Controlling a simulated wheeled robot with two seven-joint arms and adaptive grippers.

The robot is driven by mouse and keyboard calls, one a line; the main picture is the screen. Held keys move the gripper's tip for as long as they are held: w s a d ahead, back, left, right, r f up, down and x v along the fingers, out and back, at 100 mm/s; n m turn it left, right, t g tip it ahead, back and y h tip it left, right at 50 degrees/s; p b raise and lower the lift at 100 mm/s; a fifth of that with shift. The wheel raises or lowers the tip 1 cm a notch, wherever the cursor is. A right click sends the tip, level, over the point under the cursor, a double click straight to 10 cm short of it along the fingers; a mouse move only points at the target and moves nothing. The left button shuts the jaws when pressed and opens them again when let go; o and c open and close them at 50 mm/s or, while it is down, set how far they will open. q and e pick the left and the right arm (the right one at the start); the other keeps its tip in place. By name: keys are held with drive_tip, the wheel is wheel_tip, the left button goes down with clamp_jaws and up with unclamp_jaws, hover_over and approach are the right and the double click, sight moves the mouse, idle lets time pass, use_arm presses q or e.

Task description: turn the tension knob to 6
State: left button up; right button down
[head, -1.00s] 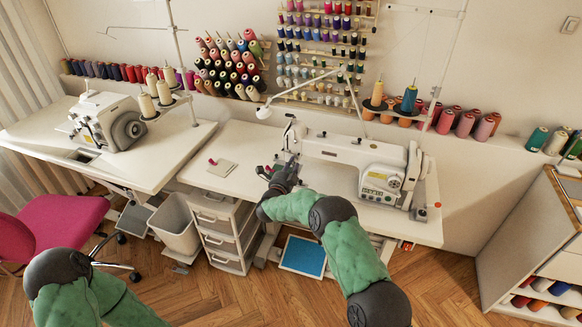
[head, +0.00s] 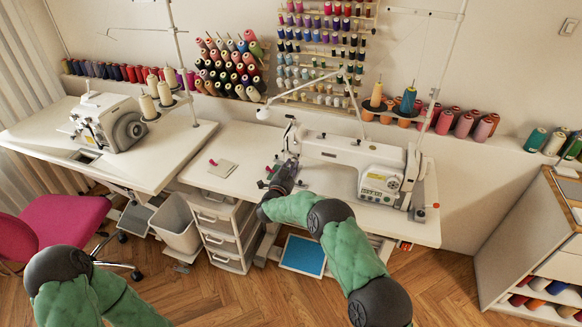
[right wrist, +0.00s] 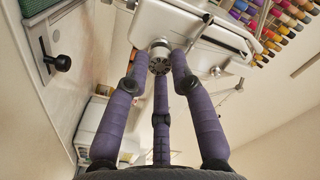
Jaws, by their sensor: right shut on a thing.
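The white sewing machine (head: 350,152) stands on the right-hand table, its head end at the left. My right gripper (head: 291,163) is at that head end, and its dark body hides most of the machine's front there. In the right wrist view the three purple fingers of the gripper (right wrist: 160,66) close around a small round dark-and-silver tension knob (right wrist: 160,58) on the white machine housing. The fingertips touch its sides. I cannot read any number on the knob. My left arm shows at the lower left of the head view, but its gripper is outside the picture.
A second machine (head: 108,122) stands on the left table. A drawer unit (head: 222,232), a bin (head: 177,224) and a pink chair (head: 62,220) are below. Thread spools line the wall.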

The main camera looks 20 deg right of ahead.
drive_tip(key=shift+r+n, duration=0.1)
drive_tip(key=shift+n, duration=0.2)
drive_tip(key=c, duration=1.1)
unclamp_jaws()
drive_tip(key=v, duration=1.2)
